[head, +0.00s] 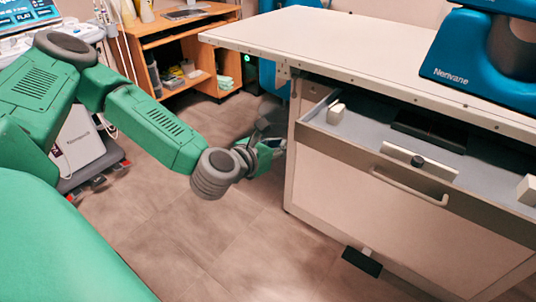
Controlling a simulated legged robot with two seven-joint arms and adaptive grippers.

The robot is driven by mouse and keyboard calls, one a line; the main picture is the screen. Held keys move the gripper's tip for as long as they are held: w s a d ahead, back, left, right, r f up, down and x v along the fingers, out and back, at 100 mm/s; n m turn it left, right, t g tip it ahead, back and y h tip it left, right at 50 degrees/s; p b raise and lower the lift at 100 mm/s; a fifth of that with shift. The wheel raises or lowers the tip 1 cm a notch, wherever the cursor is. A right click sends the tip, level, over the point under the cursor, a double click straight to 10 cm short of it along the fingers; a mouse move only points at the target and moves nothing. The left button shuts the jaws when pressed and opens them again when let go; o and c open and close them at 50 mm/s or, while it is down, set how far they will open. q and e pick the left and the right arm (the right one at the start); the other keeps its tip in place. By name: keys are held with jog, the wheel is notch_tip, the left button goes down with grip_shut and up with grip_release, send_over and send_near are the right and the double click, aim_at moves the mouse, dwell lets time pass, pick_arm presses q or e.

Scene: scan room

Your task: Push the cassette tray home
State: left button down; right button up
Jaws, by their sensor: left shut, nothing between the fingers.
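A grey, drawer-like tray (365,129) stands pulled out of the white cabinet, below the table top. I cannot tell which of these parts is the cassette tray itself. My left gripper (272,135) is shut and empty, just left of the cabinet's near corner and apart from the tray. Its fingers are dark and partly hard to make out. My right gripper is out of view.
A white table top (330,40) overhangs the tray, with a blue Nenvane device (455,60) on it. The drawer front has a bar handle (408,187). A black pedal (362,262) sits low at the cabinet. Wooden shelves (150,42) stand behind. The floor (225,240) left of the cabinet is clear.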

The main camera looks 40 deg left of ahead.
aim_at(298, 132)
pick_arm(q)
jog(key=x, duration=0.5)
jog(key=shift+w+r+b, duration=0.3)
jog(key=shift+w+b, duration=0.1)
jog(key=shift+w, duration=0.65)
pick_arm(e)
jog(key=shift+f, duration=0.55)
